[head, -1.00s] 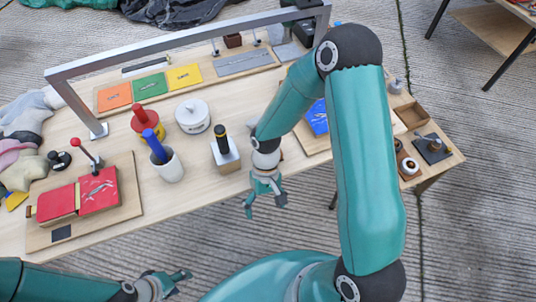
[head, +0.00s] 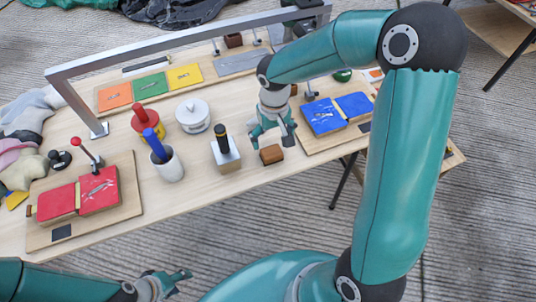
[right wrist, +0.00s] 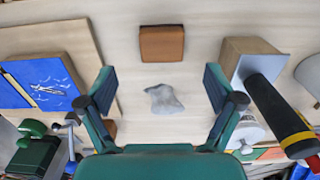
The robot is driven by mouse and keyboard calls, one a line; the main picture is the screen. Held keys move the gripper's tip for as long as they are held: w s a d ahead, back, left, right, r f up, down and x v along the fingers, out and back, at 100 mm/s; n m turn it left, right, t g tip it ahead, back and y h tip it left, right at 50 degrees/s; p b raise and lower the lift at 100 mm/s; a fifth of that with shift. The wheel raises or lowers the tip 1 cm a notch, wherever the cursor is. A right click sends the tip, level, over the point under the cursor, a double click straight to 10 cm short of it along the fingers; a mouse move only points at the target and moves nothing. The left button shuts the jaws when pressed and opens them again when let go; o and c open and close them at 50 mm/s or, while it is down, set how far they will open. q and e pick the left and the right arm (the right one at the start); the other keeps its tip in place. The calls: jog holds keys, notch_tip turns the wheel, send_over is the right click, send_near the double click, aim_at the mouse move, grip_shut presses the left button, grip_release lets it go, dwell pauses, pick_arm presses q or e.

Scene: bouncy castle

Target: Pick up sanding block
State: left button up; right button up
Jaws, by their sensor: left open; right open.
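A small brown block (head: 271,154), which looks like the sanding block, lies near the front edge of the wooden table. It also shows in the right wrist view (right wrist: 162,43), at the top middle. My right gripper (head: 271,135) hangs just behind and above it, open and empty. In the right wrist view the spread fingers (right wrist: 159,85) stand either side of a grey lump (right wrist: 164,98), with the block beyond the fingertips. My left gripper (head: 180,282) is open and empty at the bottom, in front of the table.
A block-based holder with a black and yellow handle (head: 224,155) stands close left of the brown block. A board with blue pads (head: 335,114) lies to the right. A white cup (head: 167,166), a lidded white pot (head: 192,116) and red pads (head: 77,196) are further left. A metal frame (head: 190,38) spans behind.

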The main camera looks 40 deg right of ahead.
aim_at(271, 150)
jog(key=shift+w+a+f+p, duration=0.1)
jog(key=shift+f+p, duration=0.05)
jog(key=shift+f, duration=1.7)
jog(key=shift+w+f+p, duration=0.1)
jog(key=shift+f+p, duration=0.05)
jog(key=shift+f, duration=1.7)
jog(key=c, duration=1.3)
